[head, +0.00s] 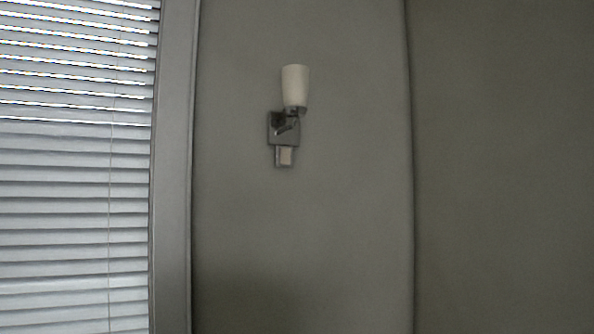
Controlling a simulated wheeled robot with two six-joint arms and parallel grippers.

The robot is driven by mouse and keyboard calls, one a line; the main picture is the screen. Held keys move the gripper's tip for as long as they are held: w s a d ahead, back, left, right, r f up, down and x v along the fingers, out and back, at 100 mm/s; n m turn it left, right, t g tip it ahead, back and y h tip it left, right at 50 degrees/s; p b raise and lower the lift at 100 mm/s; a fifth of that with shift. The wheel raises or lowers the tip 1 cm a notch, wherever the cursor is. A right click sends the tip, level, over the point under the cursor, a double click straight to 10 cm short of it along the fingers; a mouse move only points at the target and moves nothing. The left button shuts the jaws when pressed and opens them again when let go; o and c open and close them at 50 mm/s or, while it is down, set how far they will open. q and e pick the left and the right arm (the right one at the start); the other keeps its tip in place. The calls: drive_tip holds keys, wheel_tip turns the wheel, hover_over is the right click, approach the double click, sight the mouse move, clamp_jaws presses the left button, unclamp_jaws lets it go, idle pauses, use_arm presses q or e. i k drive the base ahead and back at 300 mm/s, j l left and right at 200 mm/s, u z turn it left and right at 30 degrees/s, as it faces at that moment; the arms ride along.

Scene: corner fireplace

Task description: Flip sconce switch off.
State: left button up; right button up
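A wall sconce (294,87) with a pale frosted shade and a dark metal bracket is mounted on the grey wall, a little left of the middle in the head view. A small light-coloured switch (285,157) in a dark frame sits directly below the bracket. The switch is too small to tell which way it is set. Neither of my grippers is in the head view.
A window with white horizontal blinds (75,170) fills the left side, with a grey frame (173,170) beside it. A wall corner runs vertically right of the sconce. The bare wall (345,230) around the sconce is clear.

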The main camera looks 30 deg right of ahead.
sight(285, 152)
drive_tip(key=j+z, duration=0.1)
drive_tip(key=z, duration=0.9)
